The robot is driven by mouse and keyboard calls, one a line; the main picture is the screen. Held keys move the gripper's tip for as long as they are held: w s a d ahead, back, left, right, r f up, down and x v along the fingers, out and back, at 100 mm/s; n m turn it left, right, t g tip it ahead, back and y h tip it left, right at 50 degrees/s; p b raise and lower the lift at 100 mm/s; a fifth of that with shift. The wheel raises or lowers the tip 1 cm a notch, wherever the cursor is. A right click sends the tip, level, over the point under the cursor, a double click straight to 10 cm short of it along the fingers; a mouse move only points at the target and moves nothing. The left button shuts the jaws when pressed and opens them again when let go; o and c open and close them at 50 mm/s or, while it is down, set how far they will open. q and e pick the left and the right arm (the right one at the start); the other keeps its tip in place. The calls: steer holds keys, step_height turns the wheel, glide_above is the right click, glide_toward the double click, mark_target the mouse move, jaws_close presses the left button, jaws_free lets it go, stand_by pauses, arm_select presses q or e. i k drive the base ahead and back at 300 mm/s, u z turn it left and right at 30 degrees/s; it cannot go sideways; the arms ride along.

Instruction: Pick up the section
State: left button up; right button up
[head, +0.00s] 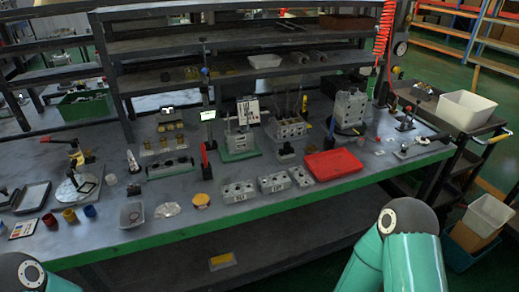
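Three grey metal valve block sections lie in a row near the front edge of the bench: a left one (238,192), a middle one (274,183) and a right one (302,177). Each has dark round holes on top. I cannot tell which one the task means. A taller grey block (349,106) stands upright at the back right on a dark round base. Another grey block (240,140) stands on a green base near the middle. Teal links of my arms show at the bottom left and bottom right, but neither gripper is in view.
A red tray (338,163) lies right of the sections. A small dish (131,214) and a yellow round piece (201,200) lie to their left. A red-handled upright tool (205,160) stands behind. A shelf rack (240,79) runs along the back. A white bin (466,109) sits on the right cart.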

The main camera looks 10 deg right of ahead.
mark_target(238, 135)
steer(key=z, duration=0.1)
steer(key=k, duration=0.4)
steer(key=z, duration=0.55)
steer(key=i, duration=0.9)
steer(key=z, duration=0.1)
